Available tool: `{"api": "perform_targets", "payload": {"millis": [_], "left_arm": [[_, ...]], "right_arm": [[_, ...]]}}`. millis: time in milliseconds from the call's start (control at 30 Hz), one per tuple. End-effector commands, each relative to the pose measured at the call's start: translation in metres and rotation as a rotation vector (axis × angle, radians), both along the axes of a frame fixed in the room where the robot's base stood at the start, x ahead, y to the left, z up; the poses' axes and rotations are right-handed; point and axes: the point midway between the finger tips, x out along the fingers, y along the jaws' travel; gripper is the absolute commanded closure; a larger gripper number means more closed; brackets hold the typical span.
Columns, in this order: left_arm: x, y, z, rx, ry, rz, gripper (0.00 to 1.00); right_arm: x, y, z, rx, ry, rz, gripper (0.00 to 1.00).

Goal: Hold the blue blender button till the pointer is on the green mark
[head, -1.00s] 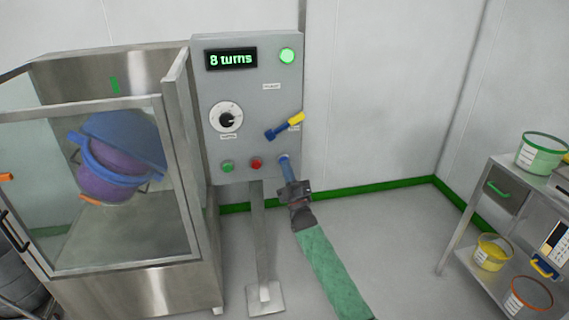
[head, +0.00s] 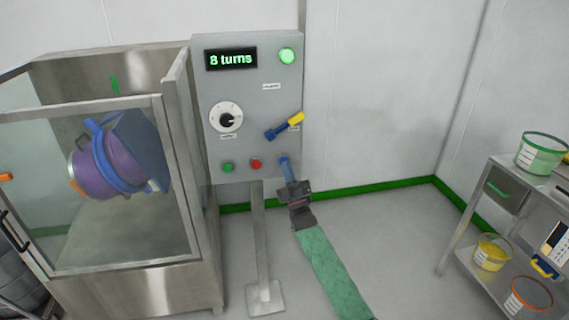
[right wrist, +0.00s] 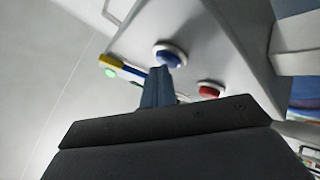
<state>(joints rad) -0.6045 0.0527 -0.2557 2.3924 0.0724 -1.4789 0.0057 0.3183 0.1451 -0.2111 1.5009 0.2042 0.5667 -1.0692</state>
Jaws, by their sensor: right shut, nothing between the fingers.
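The grey control panel (head: 243,140) carries the blue button (right wrist: 168,55), seen in the right wrist view. My right gripper (head: 285,164) is shut and empty, its fingers pointing up at the button's place; they largely hide the button in the head view. In the right wrist view its fingertips (right wrist: 158,76) overlap the button's edge; I cannot tell whether they press it. The purple and blue blender drum (head: 118,165) is tilted behind the cabinet glass. An orange mark (head: 77,187), possibly the pointer, is at its lower left. The green mark (head: 115,86) is on the cabinet's back wall, above the drum.
The panel has a green button (head: 228,167), a red button (head: 256,164), a dial (head: 226,118), a blue and yellow lever (head: 284,127), a lit green lamp (head: 287,56) and a display (head: 231,59) reading "8 turns". A cart (head: 487,205) stands right; the floor between is clear.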

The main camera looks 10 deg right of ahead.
Motion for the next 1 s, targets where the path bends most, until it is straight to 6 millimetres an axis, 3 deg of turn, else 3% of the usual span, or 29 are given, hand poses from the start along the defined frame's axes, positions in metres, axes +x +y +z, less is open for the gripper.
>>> {"api": "perform_targets", "payload": {"millis": [1000], "left_arm": [[0.0000,0.0003,-0.0001,0.001,0.000,-0.001,1.00]], "right_arm": [[0.0001,-0.0001,0.0000,0.000,0.000,0.000,1.00]]}}
